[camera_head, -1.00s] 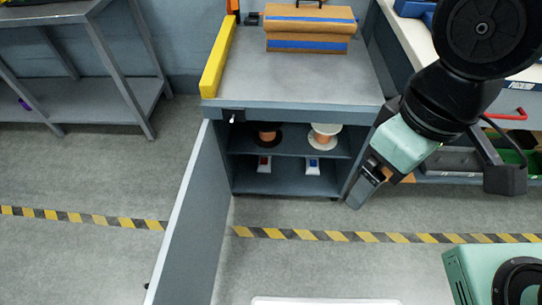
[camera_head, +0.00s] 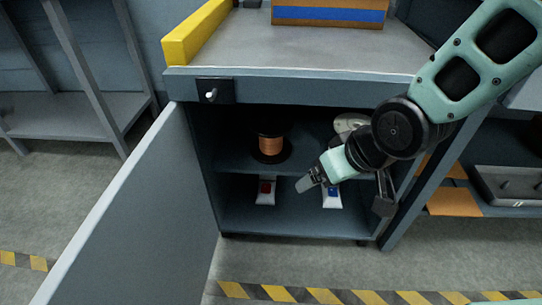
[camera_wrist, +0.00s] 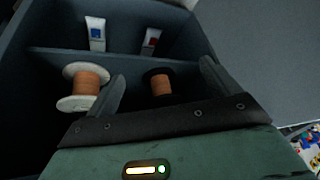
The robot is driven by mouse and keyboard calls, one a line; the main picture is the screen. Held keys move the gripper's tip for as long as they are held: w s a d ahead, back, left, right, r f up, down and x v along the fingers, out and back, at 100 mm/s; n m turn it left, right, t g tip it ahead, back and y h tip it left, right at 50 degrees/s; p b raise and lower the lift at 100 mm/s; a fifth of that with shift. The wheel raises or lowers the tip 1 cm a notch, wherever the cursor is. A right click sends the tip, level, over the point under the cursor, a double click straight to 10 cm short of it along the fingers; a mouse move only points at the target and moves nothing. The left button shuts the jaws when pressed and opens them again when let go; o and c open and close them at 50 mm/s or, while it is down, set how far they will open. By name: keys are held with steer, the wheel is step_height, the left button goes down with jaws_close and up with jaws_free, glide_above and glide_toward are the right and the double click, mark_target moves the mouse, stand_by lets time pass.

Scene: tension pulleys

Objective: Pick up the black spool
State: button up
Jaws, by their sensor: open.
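The black spool (camera_head: 271,145), wound with copper-coloured wire, stands upright on the upper shelf of the open cabinet, at the left. In the wrist view the black spool (camera_wrist: 161,84) shows beyond and between my gripper's fingers. My gripper (camera_head: 304,184) is in front of the cabinet opening, to the right of and lower in the picture than the spool. In the wrist view my gripper (camera_wrist: 165,82) is open, with nothing between its fingertips. The white spool (camera_wrist: 83,87) is beside the left finger in that view; in the head view it is partly hidden by my arm (camera_head: 350,124).
The cabinet door (camera_head: 140,215) stands open at the left. Two white tubes, one with a red mark (camera_head: 265,192) and one with a blue mark (camera_head: 332,197), are on the lower shelf. A cardboard box (camera_head: 330,12) and a yellow bar (camera_head: 195,32) are on top.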

steer(key=w+f+t+y+b, duration=0.2)
steer(key=w+f+t, duration=0.2)
steer(key=w+f, duration=0.45)
steer(key=n+t+y+b, duration=0.3)
steer(key=t+y+b, duration=0.15)
steer(key=y, duration=0.25)
glide_toward(279, 144)
steer(key=b+x, duration=0.5)
steer(key=x, duration=0.1)
steer(key=shift+s+a, duration=0.1)
steer(key=shift+a, duration=0.1)
steer(key=b+x, duration=0.4)
steer(key=shift+w+a, duration=0.15)
steer(key=shift+w, duration=0.2)
steer(key=shift+w+a+r+b, duration=0.15)
steer(key=shift+w+a+b, duration=0.15)
steer(key=shift+w+a, duration=0.05)
steer(key=shift+r, duration=0.1)
steer(key=c, duration=1.6)
steer(key=shift+o, duration=0.2)
steer(key=shift+w+r+p, duration=0.1)
steer(key=shift+r+p, duration=0.1)
steer(key=shift+p, duration=0.2)
